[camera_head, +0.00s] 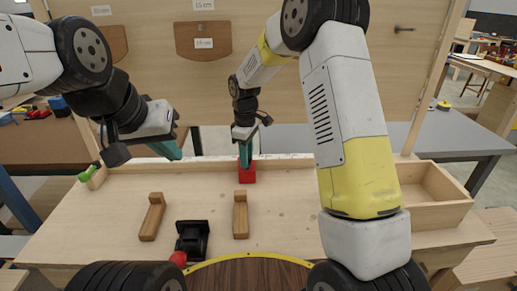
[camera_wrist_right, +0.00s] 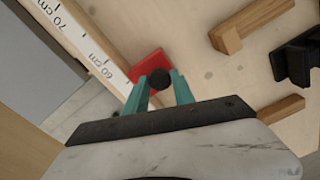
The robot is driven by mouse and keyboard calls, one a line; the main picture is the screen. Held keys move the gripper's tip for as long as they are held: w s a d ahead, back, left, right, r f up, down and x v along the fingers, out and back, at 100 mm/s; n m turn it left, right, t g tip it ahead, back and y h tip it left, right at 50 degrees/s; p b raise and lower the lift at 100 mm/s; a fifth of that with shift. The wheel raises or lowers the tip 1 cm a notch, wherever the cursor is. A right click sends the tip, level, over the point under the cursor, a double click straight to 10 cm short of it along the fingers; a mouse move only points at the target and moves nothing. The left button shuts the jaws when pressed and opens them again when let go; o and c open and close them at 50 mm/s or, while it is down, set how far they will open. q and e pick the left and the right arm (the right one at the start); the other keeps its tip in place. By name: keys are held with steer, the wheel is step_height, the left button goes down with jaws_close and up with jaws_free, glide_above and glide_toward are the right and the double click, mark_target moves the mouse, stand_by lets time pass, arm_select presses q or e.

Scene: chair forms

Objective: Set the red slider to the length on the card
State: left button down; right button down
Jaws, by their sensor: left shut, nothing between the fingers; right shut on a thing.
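The red slider (camera_head: 247,174) sits against the ruler strip at the back of the wooden bench. In the right wrist view the red slider (camera_wrist_right: 150,62) lies beside the ruler (camera_wrist_right: 92,47), near its 60 cm mark; 70 cm is further to the upper left. My right gripper (camera_head: 245,157) has its teal fingers shut on the slider's black knob (camera_wrist_right: 160,79). My left gripper (camera_head: 174,153) is shut and empty, above the back left of the bench. White labels (camera_head: 203,43) with cm lengths hang on the back board; the head view is too small to read them surely.
Two wooden blocks (camera_head: 152,217) (camera_head: 241,215) and a black fixture (camera_head: 192,238) stand on the bench front. A green-handled item (camera_head: 88,172) is at the left end. An open wooden box (camera_head: 430,195) is at the right. Bench surface around the slider is clear.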

steer(key=shift+a, duration=0.1)
steer(key=c, duration=1.1)
jaws_free()
steer(key=shift+o, duration=0.2)
steer(key=shift+r, duration=0.15)
step_height(320, 180, up, 8)
steer(key=shift+f, duration=0.25)
steer(key=shift+r, duration=0.1)
